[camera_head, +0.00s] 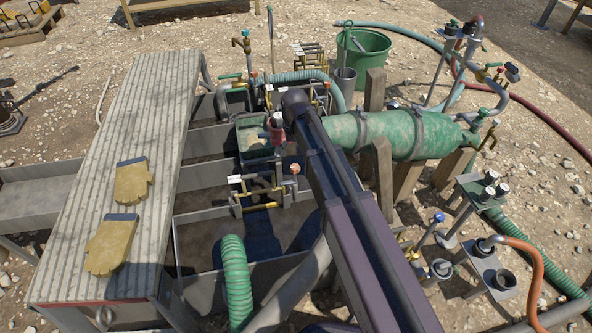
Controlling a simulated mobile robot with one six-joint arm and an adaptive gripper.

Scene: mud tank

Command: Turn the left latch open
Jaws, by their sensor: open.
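The mud tank (205,215) is a grey metal trough in the middle, with cross walls. A brass-coloured latch-like fitting (262,190) with a small white tag (234,179) sits on one cross wall. More brass fittings (318,92) with a white tag stand at the tank's far end, partly behind my arm. I cannot tell for sure which one is the left latch, or whether it is turned. My dark arm reaches from the bottom right up to the far part of the tank. My gripper is not clearly visible, and its fingertips seem hidden behind the arm.
A ribbed metal walkway (145,95) with two yellow gloves (132,182) covers the tank's left side. A green cylinder (400,135) lies to the right of my arm. A green hose (236,275) rises in front. A green bucket (362,60) stands behind.

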